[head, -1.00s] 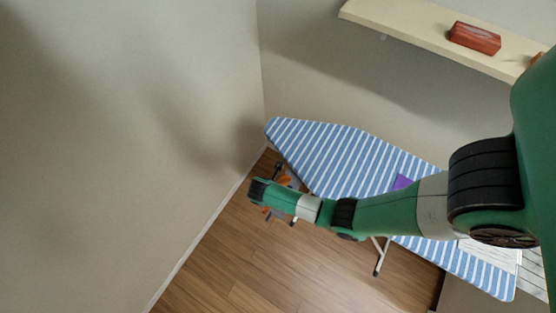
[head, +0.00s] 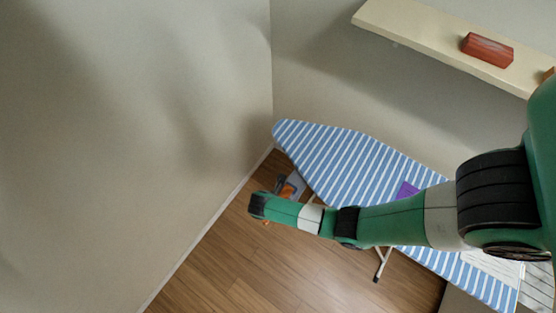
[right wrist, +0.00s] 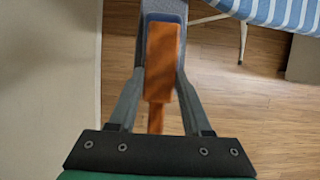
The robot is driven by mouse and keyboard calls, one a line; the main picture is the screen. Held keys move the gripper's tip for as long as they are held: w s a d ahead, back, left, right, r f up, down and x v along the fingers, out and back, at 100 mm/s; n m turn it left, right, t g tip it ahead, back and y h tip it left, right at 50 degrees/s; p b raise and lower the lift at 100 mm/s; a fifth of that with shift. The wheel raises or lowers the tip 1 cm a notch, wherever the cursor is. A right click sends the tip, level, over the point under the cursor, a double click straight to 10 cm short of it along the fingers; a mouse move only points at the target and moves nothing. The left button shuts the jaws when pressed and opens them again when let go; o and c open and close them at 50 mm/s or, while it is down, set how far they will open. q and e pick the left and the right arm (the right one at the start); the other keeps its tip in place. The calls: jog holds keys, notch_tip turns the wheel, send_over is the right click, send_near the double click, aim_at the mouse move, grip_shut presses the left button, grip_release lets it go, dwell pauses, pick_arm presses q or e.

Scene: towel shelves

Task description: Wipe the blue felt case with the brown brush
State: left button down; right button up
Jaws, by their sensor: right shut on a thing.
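The orange-brown brush (right wrist: 163,62) is between the fingers of my right gripper (right wrist: 164,70) in the right wrist view, its narrow handle pointing toward the wrist. The right gripper is shut on it. In the head view the brush (head: 287,190) shows as a small orange patch past the end of my right arm, beside the ironing board's tip. A dark blue edge shows around the brush's far end; I cannot tell whether it is part of the brush or something behind. I cannot identify the blue felt case with certainty. My left gripper is not in view.
A blue-and-white striped ironing board (head: 335,150) stands close to the brush, with a purple item (head: 407,189) on it. A pale wall shelf (head: 430,38) holds a reddish-brown block (head: 487,50). A plain wall (head: 130,130) is at left; the wooden floor (head: 250,270) below is open.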

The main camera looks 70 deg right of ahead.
aim_at(289, 194)
jog(key=shift+s+d+p, duration=0.25)
jog(key=shift+d, duration=0.7)
jog(key=shift+s+d+p, duration=0.25)
jog(key=shift+d, duration=0.65)
jog(key=shift+s+a+r+p, duration=0.15)
jog(key=shift+s+p, duration=0.4)
jog(key=shift+p, duration=0.1)
jog(key=shift+a, duration=0.1)
jog(key=shift+w+a+f, duration=0.15)
jog(key=shift+w+a, duration=0.1)
jog(key=shift+a, duration=0.7)
jog(key=shift+w+a+f, duration=0.1)
jog(key=shift+w+a, duration=0.15)
jog(key=shift+a, duration=0.65)
jog(key=shift+r, duration=0.1)
notch_tip(289, 194, up, 3)
jog(key=p, duration=0.2)
jog(key=shift+p, duration=0.35)
jog(key=shift+r, duration=1.45)
